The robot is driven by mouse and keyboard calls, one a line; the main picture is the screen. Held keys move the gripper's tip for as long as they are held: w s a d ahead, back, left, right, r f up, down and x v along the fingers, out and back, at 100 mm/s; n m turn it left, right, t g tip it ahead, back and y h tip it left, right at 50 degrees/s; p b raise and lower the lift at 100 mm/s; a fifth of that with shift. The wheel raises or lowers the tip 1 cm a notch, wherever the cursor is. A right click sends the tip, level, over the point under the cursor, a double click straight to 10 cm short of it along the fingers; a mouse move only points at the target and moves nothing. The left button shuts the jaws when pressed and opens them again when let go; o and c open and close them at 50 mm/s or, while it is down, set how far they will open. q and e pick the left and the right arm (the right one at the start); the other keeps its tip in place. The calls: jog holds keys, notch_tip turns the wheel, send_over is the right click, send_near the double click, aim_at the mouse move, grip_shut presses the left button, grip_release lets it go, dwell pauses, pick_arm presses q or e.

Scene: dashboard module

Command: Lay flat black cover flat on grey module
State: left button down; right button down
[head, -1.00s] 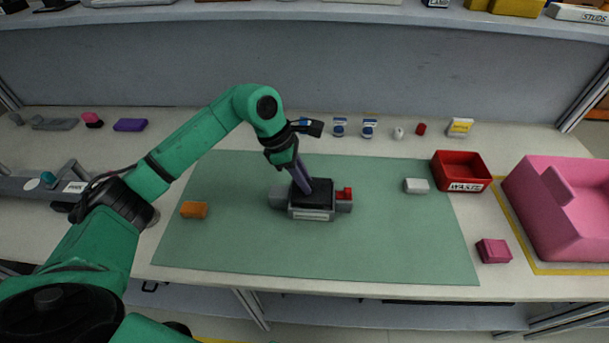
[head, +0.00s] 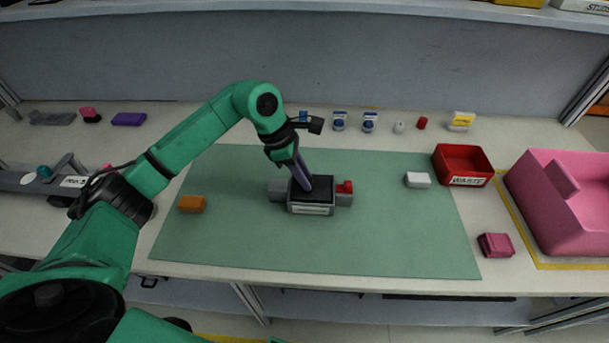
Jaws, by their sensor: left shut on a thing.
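The grey module (head: 311,209) stands on the green mat, with a grey block at its left side and a red part at its right. The flat black cover (head: 318,188) is at the top of the module and looks about level. My left gripper (head: 302,187) comes down from above and is shut on the cover near its left side. The fingertips are small and partly hidden against the black surface. I cannot tell whether the cover touches the module all round. My right gripper is not in view.
The green mat (head: 230,240) is mostly clear. An orange block (head: 192,204) lies at its left and a white block (head: 417,180) at its right. A red waste bin (head: 463,164), a dark pink box (head: 495,245) and a large pink bin (head: 560,205) stand further right.

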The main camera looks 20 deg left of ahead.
pick_arm(q)
jog(key=shift+f+b, duration=0.3)
jog(key=shift+f, duration=0.05)
jog(key=c, duration=0.7)
grip_release()
jog(key=shift+o, duration=0.2)
jog(key=b+v, duration=0.1)
jog(key=v, duration=1.3)
jog(key=shift+a+r+b, duration=0.2)
jog(key=shift+a+b, duration=0.05)
jog(key=shift+b, duration=0.1)
jog(key=shift+s, duration=0.1)
